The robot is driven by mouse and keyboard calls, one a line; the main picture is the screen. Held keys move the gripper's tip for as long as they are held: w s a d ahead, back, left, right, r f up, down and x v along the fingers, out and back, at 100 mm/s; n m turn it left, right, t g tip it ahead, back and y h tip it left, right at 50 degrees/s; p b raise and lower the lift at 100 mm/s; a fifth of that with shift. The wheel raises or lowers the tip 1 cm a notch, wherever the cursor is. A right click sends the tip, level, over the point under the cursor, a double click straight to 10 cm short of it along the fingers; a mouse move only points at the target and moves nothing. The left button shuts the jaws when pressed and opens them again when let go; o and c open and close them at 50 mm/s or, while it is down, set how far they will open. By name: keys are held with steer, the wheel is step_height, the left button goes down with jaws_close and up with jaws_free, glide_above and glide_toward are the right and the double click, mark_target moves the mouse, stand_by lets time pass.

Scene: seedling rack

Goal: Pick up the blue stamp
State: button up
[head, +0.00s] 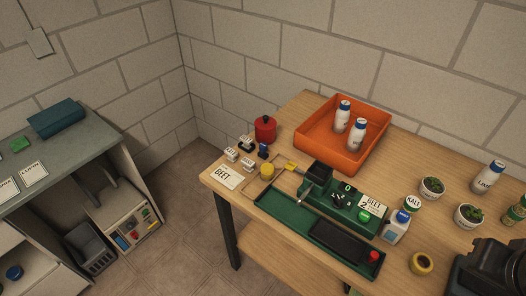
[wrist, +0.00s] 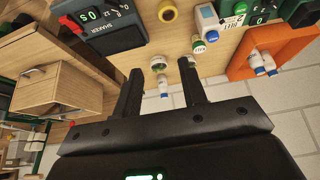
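The blue stamp (head: 263,151) is a small dark blue upright piece near the far left corner of the wooden table in the head view. It stands just in front of the red canister (head: 265,129), beside a black stamp-like piece (head: 246,143) and small white labelled blocks (head: 232,154). I cannot make out the stamp in the wrist view. My gripper (wrist: 160,68) shows in the wrist view with its two dark fingers spread apart and nothing between them. It is away from the stamp, over the table's right part near potted seedlings and bottles.
A side bench (head: 60,148) stands left.

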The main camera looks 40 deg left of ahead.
steer(key=w+a+r+g+y, duration=0.15)
steer(key=w+a+r, duration=0.25)
steer(key=w+a, duration=0.8)
steer(key=n+g+h, duration=0.1)
steer(key=n+g, duration=0.1)
steer(key=g, duration=0.1)
glide_above(263, 145)
steer(key=f, duration=1.1)
steer(key=s+f, duration=0.1)
steer(key=f, duration=0.4)
steer(key=shift+d+f, duration=0.35)
steer(key=shift+d, duration=0.05)
steer(key=shift+s+a+f, duration=0.1)
steer(key=shift+a+f, duration=0.1)
steer(key=shift+f, duration=0.4)
steer(key=f, duration=0.3)
steer(key=w+f, duration=0.1)
steer(key=f, duration=0.5)
steer(key=shift+w+a+f, duration=0.2)
steer(key=shift+w+f, duration=0.05)
steer(key=shift+f, duration=0.15)
steer(key=c, duration=0.6)
steer(key=shift+c, duration=0.2)
steer(key=shift+r, duration=0.15)
